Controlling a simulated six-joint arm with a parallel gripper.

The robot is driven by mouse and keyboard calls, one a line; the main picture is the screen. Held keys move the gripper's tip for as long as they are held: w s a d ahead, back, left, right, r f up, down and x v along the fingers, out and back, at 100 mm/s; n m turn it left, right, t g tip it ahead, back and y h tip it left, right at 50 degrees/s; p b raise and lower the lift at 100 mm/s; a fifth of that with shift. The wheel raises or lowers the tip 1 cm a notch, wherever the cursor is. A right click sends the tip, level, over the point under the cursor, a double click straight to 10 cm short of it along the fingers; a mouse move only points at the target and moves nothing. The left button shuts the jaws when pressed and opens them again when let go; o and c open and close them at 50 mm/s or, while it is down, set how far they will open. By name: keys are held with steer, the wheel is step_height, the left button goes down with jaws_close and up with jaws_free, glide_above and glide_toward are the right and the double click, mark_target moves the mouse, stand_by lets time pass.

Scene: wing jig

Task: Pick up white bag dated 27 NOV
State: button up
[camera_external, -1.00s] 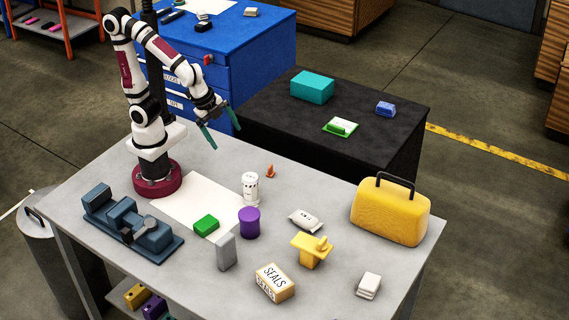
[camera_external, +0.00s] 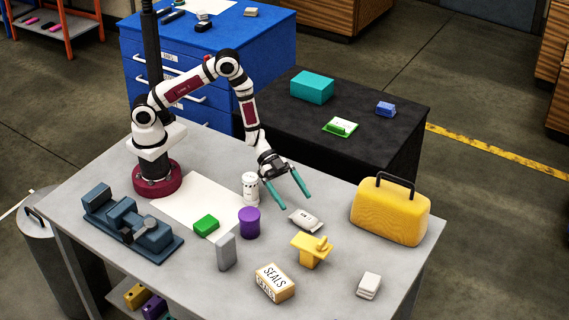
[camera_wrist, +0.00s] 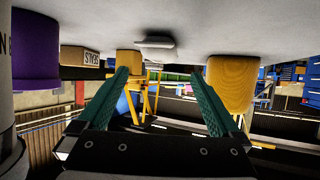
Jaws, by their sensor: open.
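A small white bag (camera_external: 305,220) with dark print lies flat on the grey table, right of the purple cylinder. Its print is too small to read. My gripper (camera_external: 296,202) is open and empty, its teal fingers apart, tilted down toward the bag from behind and a little above. In the wrist view the picture looks upside down, with the table at the top. There the gripper (camera_wrist: 160,72) is open, and a low white shape (camera_wrist: 157,43), which looks like the bag, shows ahead between the fingers. No print shows there.
Near the bag stand a white canister (camera_external: 250,188), the purple cylinder (camera_external: 249,223), a yellow block (camera_external: 311,251) and a yellow toolbox (camera_external: 390,215). A SEALS box (camera_external: 274,284) and a white stack (camera_external: 369,285) are nearer the front. Bare table lies between bag and toolbox.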

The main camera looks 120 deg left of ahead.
mark_target(306, 216)
steer(key=x, duration=0.6)
steer(key=shift+w+d, duration=0.1)
steer(key=c, duration=1.4)
steer(key=shift+o, duration=0.2)
steer(key=shift+r, duration=0.1)
